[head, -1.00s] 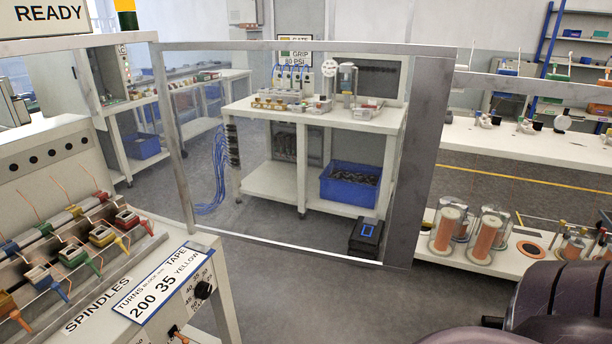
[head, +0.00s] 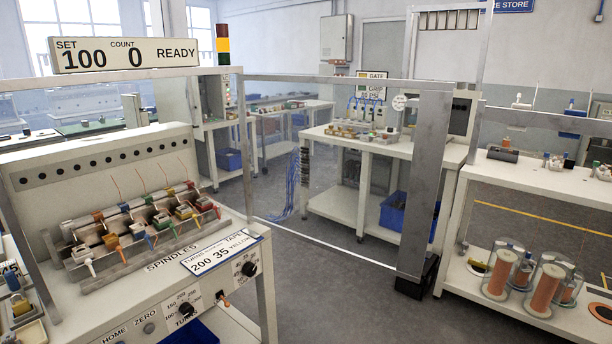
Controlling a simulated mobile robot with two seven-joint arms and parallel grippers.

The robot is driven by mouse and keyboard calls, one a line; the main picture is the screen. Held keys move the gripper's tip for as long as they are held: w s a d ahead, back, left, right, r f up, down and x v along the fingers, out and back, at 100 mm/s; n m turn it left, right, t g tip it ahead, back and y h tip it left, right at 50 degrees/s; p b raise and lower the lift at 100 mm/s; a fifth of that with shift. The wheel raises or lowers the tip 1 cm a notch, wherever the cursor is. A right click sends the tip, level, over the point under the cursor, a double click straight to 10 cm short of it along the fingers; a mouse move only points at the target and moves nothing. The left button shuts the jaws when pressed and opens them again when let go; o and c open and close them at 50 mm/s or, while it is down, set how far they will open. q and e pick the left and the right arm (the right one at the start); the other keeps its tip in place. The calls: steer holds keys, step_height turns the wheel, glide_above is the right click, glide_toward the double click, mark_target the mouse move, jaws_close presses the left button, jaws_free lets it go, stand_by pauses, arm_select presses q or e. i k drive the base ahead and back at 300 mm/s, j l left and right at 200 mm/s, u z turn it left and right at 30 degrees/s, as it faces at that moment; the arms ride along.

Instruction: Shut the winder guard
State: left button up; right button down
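The winder (head: 120,240) is a white machine at the left, with a row of spindles (head: 140,230) carrying coloured bobbins and a sign (head: 125,54) reading SET 100, COUNT 0, READY. The guard appears to be the clear, metal-framed panel that stands out to the right from the winder's right end; its wide grey upright (head: 424,180) is at its far edge. The panel looks swung open, with the spindles uncovered at the front. Neither of my grippers is in view.
A white bench (head: 360,148) with a blue bin (head: 395,213) stands behind the panel. A shelf unit (head: 465,285) with copper-coloured spools (head: 543,288) is at the right. A dark box (head: 416,275) stands on the floor by the upright. The grey floor (head: 345,300) in front is clear.

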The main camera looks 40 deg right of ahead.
mark_target(435, 102)
steer(key=l+u, duration=0.15)
steer(key=u, duration=0.85)
steer(key=k+l, duration=0.15)
steer(key=l, duration=0.4)
steer(key=k+l, duration=0.15)
steer(key=l, duration=0.4)
steer(key=k+l, duration=0.15)
steer(key=l, duration=0.4)
steer(key=k+l, duration=0.15)
steer(key=l, duration=0.4)
steer(key=k+l, duration=0.2)
steer(key=l, duration=0.4)
steer(key=k+l, duration=0.15)
steer(key=l, duration=0.4)
steer(key=k+l, duration=0.15)
steer(key=l, duration=0.4)
steer(key=k+l, duration=0.15)
steer(key=l, duration=0.4)
steer(key=i+j, duration=0.1)
steer(key=j, duration=0.15)
steer(key=i+j, duration=0.1)
steer(key=j, duration=0.2)
steer(key=u, duration=0.05)
